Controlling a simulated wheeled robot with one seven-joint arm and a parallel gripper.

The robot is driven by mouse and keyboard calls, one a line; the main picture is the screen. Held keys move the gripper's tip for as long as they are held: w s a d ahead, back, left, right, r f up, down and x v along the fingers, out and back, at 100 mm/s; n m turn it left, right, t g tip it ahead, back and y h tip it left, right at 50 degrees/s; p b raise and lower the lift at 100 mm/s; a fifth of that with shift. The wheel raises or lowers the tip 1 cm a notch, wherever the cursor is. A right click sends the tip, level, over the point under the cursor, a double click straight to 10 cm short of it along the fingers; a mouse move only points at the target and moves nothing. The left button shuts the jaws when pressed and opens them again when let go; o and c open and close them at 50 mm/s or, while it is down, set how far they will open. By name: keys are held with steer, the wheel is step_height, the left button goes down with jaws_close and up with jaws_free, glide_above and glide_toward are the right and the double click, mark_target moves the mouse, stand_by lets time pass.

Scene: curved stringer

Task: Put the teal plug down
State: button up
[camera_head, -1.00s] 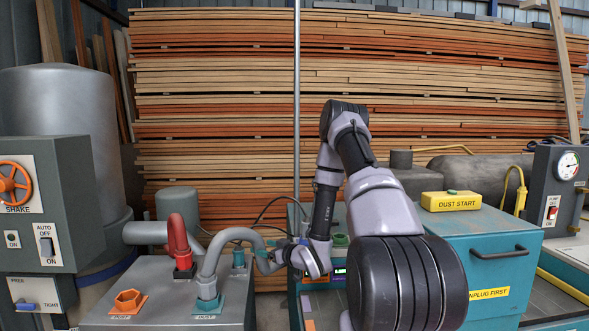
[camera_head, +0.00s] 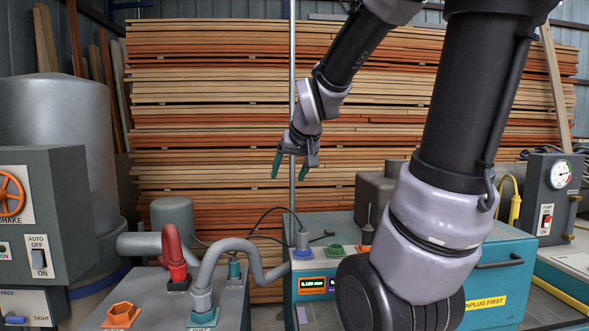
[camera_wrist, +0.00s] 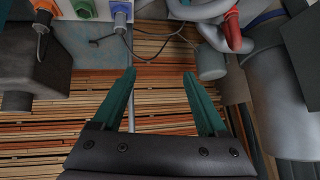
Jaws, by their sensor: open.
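A small teal plug (camera_head: 234,268) stands upright on top of the grey box at the lower centre-left in the head view, beside the grey hose. My gripper (camera_head: 289,170) is open and empty. It hangs in the air in front of the stacked boards, above and to the right of the teal plug and clearly apart from it. In the wrist view the two teal fingers (camera_wrist: 159,76) are spread with nothing between them. I cannot make out the teal plug in the wrist view.
The grey hose (camera_head: 262,270) curves from a teal-collared port on the grey box (camera_head: 150,290). A red elbow (camera_head: 173,250) stands nearby. The teal cabinet holds blue, green (camera_head: 335,251) and orange sockets; a grey plug (camera_head: 302,240) sits in the blue one. Air around my gripper is free.

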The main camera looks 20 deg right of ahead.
steer(key=s+a+r+y, duration=0.1)
steer(key=s+a, duration=0.1)
steer(key=s, duration=0.5)
steer(key=s+a+r+m+g+y, duration=0.1)
steer(key=s+a+r, duration=0.1)
steer(key=s, duration=0.5)
steer(key=shift+a+m+g, duration=0.3)
steer(key=shift+a, duration=0.05)
